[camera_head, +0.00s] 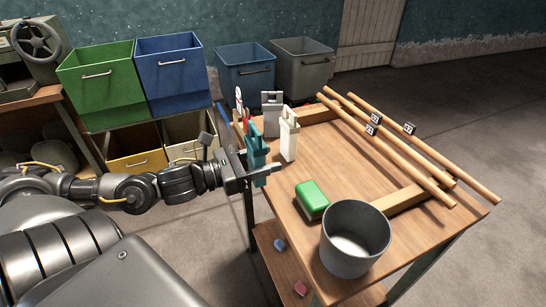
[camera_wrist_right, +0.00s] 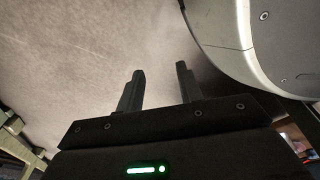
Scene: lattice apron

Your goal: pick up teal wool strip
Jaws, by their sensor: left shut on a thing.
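The teal wool strip (camera_head: 257,146) stands upright at the left edge of the wooden table in the head view. My left gripper (camera_head: 262,172) reaches in from the left and is shut on its lower part, which the fingers partly hide. I cannot tell whether the strip touches the tabletop. My right gripper (camera_wrist_right: 158,85) shows in the right wrist view, with its two fingers apart and nothing between them. The right gripper does not show in the head view.
Near the strip stand a white holder-like piece (camera_head: 289,136), a grey one (camera_head: 271,116) and a red-and-white item (camera_head: 241,108). The table (camera_head: 330,150) also bears a green block (camera_head: 312,198), a grey bucket (camera_head: 354,240) and long wooden rods (camera_head: 385,152). Coloured bins (camera_head: 172,80) stand behind.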

